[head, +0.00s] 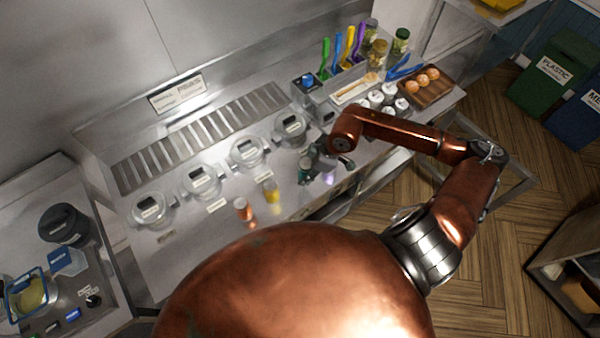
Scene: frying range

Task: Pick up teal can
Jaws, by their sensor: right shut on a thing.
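My right gripper (316,160) is over the front edge of the steel counter, to the right of the row of pots. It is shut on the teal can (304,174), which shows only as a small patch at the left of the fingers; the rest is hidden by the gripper. I cannot tell whether the can touches the counter. A purple can (329,175) is close beside the gripper on the right, partly hidden by it. My left gripper is not in view.
A yellow can (271,191) and an orange can (243,210) stand to the left near the counter's front. Several lidded pots (247,152) line the counter behind. White-topped shakers (376,98) and a wooden tray (434,91) with round orange items are at right.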

